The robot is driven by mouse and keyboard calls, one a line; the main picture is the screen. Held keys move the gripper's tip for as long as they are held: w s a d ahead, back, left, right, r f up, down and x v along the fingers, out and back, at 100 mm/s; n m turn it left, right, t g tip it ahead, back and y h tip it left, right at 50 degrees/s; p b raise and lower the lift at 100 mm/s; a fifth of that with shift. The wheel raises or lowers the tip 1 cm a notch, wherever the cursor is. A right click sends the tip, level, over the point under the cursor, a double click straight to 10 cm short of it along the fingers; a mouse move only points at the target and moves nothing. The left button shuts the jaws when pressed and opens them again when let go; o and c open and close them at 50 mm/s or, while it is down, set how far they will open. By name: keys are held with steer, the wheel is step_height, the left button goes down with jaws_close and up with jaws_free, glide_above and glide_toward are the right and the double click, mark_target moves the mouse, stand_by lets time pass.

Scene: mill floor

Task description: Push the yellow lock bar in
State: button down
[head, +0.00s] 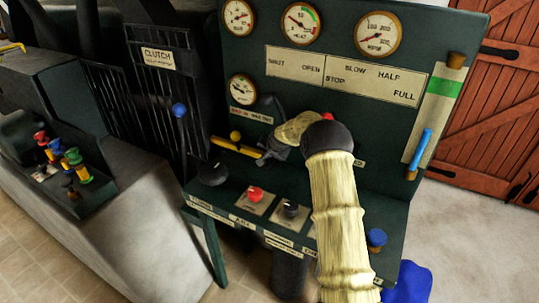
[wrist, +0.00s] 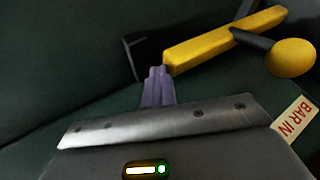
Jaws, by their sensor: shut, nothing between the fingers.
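The yellow lock bar (head: 228,145) lies along the front of the dark green panel, left of my gripper (head: 262,156). In the wrist view the bar (wrist: 225,40) runs up to the right from a dark block (wrist: 140,55). A round yellow knob (wrist: 290,57) on a dark stem stands at the bar; it also shows in the head view (head: 235,135). My gripper's fingers (wrist: 157,75) are shut and empty, right at the bar's end beside the dark block. I cannot tell whether they touch the bar. A label reading "BAR IN" (wrist: 296,119) is at the right.
A blue-knobbed lever (head: 180,110) stands left of the bar. A ledge below carries a red button (head: 255,193), a black knob (head: 291,209) and a blue knob (head: 376,237). Gauges and a lettered plate are above. A blue handle (head: 420,146) is at the right. My arm hides part of the panel.

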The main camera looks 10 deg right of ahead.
steer(key=shift+a+r, duration=0.1)
steer(key=shift+s+d, duration=0.1)
steer(key=shift+d, duration=0.4)
steer(key=s+d, duration=0.2)
steer(key=shift+s+d+b, duration=0.2)
steer(key=shift+d+b, duration=0.1)
steer(key=shift+d, duration=0.05)
steer(key=a+v, duration=0.1)
steer(key=v, duration=0.8)
steer(key=shift+s+d+r, duration=0.3)
steer(key=shift+s, duration=0.05)
steer(key=s+a+n+g+h, duration=0.1)
steer(key=s+a+n+g, duration=0.2)
steer(key=s, duration=1.6)
steer(key=s+a+n+g, duration=0.2)
steer(key=s+a+n, duration=0.2)
steer(key=s, duration=1.4)
step_height(320, 180, up, 13)
steer(key=p, duration=1.2)
steer(key=shift+f, duration=0.2)
